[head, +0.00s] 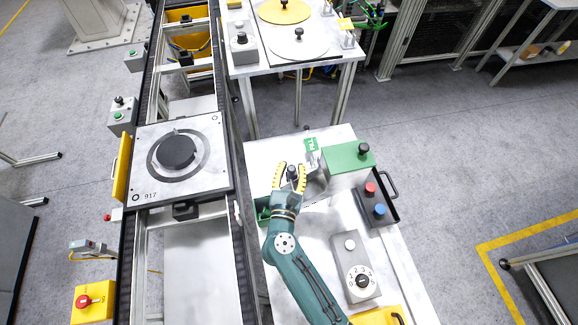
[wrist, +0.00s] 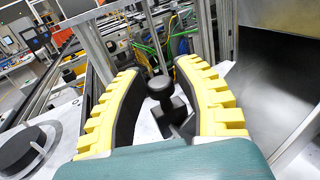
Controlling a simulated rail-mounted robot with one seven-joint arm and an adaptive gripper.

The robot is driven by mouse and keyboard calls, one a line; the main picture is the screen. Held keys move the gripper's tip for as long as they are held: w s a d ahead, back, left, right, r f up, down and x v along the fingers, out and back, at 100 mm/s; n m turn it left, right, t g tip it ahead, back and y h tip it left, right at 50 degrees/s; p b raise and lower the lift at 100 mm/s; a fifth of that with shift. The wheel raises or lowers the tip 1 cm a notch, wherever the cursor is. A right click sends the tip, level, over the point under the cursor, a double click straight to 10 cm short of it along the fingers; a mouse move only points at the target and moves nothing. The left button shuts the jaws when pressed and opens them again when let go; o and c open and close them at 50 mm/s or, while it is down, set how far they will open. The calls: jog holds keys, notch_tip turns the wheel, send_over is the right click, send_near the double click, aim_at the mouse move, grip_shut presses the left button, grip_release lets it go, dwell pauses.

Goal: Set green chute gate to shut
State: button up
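The green chute is a green box (head: 350,164) with a black knob on its lid, standing at the right of the near table. A bare metal chute part (head: 316,178) comes off its left side, and its sheet metal (wrist: 275,70) fills the right of the wrist view. A black gate knob (head: 292,172) stands left of this metal. It also shows in the wrist view (wrist: 160,88), upright on a dark block. My gripper (head: 290,176) is open, its yellow-and-black fingers on either side of the knob, with gaps showing. The gate plate itself is hidden.
A black tray (head: 381,212) with red and blue knobs and a grey dial box (head: 358,278) stand to the right. A pallet plate (head: 200,190) with a black disc sits on the conveyor at left.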

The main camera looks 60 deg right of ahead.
jog(key=o, duration=0.3)
jog(key=shift+f, duration=0.1)
jog(key=shift+a, duration=0.1)
jog(key=v, duration=1.2)
